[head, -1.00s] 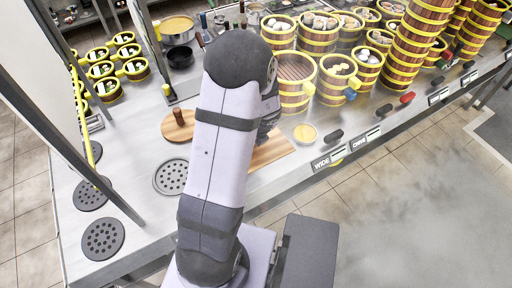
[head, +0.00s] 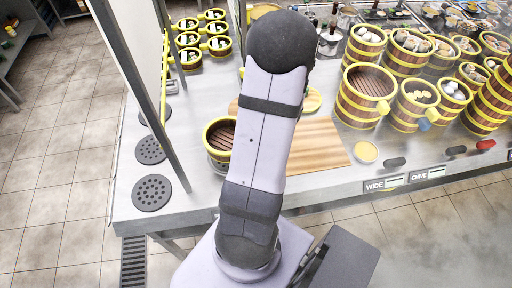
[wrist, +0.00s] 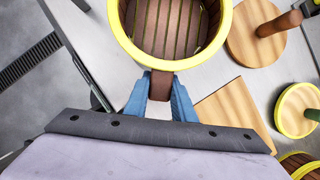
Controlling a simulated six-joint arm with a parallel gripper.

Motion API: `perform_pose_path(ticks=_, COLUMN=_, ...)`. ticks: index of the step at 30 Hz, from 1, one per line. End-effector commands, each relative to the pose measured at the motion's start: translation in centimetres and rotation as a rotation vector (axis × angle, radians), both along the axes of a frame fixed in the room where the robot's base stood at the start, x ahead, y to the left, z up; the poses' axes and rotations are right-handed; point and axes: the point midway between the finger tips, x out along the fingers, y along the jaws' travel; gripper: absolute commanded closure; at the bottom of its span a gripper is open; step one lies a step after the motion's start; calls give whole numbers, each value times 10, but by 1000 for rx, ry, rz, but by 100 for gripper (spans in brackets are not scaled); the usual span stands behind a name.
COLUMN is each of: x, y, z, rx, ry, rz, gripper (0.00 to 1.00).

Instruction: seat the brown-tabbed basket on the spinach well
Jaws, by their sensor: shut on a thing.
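The brown-tabbed basket (wrist: 126,20) has a yellow rim and a brown slatted floor. It fills the top middle of the wrist view. My gripper (wrist: 160,88) has blue fingers shut on its brown tab (wrist: 161,82). In the head view the basket (head: 210,157) shows upright left of my arm, partly covered by it; my gripper is hidden there. It is at or above the counter near the perforated plates; I cannot tell whether it touches. Two round dark perforated plates (head: 151,150) and (head: 152,192) show at the counter's left. No spinach label is readable.
A wooden board (head: 318,147) lies right of my arm. A knobbed wooden disc (wrist: 246,40) lies right of the basket. Dark posts (head: 150,85) stand at the counter's left. Yellow-rimmed steamer baskets (head: 360,98) crowd the right.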

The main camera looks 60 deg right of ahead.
Motion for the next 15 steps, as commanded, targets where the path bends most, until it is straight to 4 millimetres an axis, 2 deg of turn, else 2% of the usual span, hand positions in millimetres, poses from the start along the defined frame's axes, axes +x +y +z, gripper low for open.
perform_pose_path(ticks=10, x=-1, y=0, z=0, rx=0, ry=-1, rz=-1, gripper=100)
perform_pose_path(ticks=15, x=-1, y=0, z=-6, rx=0, ry=0, rz=-1, gripper=100)
